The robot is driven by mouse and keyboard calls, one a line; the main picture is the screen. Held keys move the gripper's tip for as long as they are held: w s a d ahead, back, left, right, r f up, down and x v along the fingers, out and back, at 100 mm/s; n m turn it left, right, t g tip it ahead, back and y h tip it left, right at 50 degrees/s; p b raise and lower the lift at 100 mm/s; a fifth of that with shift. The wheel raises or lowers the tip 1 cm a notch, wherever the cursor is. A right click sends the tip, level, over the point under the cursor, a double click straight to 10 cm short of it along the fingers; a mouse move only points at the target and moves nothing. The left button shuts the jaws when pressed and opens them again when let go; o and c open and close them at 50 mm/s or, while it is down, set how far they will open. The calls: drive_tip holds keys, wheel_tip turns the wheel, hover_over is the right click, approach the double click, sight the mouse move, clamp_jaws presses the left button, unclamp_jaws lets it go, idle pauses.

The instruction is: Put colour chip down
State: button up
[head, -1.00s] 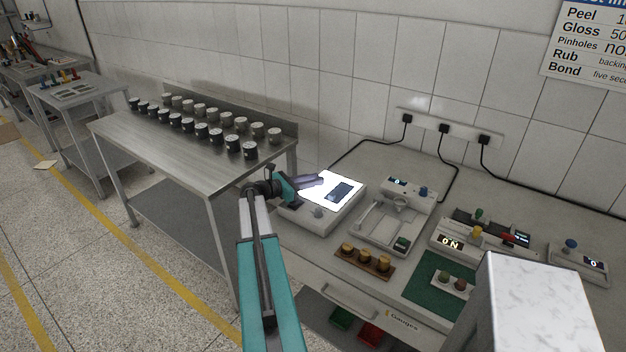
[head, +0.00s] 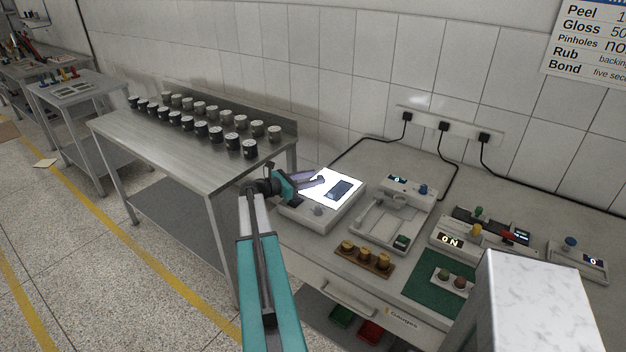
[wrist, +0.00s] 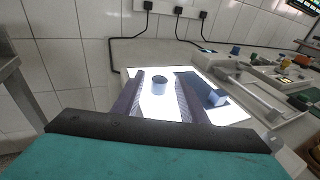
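My gripper (head: 312,182) is low over the bright white light panel (head: 314,199) of a grey box. In the wrist view its two dark fingers (wrist: 160,92) are apart. A small blue-grey round piece (wrist: 160,86), probably the colour chip's grip, stands between them on the lit panel (wrist: 157,109), with clear gaps on both sides. Any flat part of the chip cannot be made out. A dark rectangular sheet (head: 340,190) lies to the right on the panel; the wrist view shows a raised blue block (wrist: 215,97) at its near edge.
A device with a blue knob (head: 423,190) stands right of the light box. A wooden strip (head: 350,257) with several brass pieces lies in front of it. A steel table (head: 165,150) with several cups is at left. Black cables run along the wall.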

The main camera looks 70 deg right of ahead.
drive_tip(key=b+v, duration=0.2)
drive_tip(key=v, duration=0.9)
drive_tip(key=shift+w+a+b, duration=0.3)
drive_tip(key=shift+b, duration=0.1)
drive_tip(key=shift+r, duration=0.15)
